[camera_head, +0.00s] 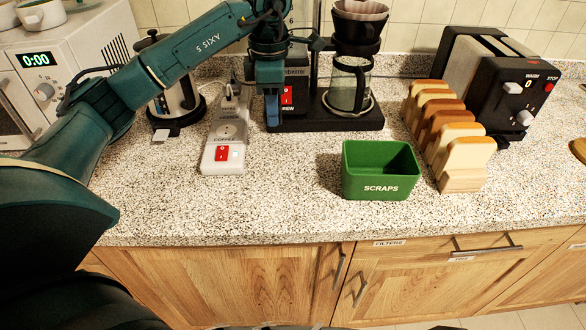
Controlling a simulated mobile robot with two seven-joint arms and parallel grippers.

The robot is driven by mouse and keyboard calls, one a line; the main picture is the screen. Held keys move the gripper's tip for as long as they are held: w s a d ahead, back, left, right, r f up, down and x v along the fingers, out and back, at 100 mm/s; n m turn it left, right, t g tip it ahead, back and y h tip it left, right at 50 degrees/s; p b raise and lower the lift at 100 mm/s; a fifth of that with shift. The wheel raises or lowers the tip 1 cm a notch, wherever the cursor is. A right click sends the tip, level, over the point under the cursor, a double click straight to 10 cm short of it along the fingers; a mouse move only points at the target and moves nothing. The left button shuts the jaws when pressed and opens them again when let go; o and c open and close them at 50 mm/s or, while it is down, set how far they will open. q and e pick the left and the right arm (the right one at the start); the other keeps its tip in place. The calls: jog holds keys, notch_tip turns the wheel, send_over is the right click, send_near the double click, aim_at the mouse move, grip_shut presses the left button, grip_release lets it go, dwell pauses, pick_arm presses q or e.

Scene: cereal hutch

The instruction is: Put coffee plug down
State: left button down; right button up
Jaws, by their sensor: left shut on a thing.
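My left gripper (271,118) points down at the left side of the coffee maker (352,88), just right of the power strip. It is shut, and the coffee plug in it is hidden by the fingers. The white power strip (226,130) lies on the counter with a red switch at its front end. Its near socket is labelled COFFEE and looks empty. A cord goes into the strip's far end. My right gripper is not in view.
A green SCRAPS bin (380,172), a wooden rack of bread slices (446,135) and a toaster (490,80) stand to the right. The speckled counter (290,190) is clear in front of the strip.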

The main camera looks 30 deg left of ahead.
pick_arm(q)
jog(key=p, duration=0.1)
send_near(276, 161)
notch_tip(276, 161, down, 5)
jog(key=shift+f, duration=0.1)
jog(key=shift+w, duration=0.1)
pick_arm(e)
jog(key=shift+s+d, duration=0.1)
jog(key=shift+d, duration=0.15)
pick_arm(q)
jog(key=shift+f, duration=0.35)
jog(key=shift+f+b, duration=0.35)
jog(key=shift+b, duration=0.15)
jog(key=c, duration=0.9)
grip_release()
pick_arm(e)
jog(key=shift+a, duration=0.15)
pick_arm(q)
jog(key=shift+r, duration=0.1)
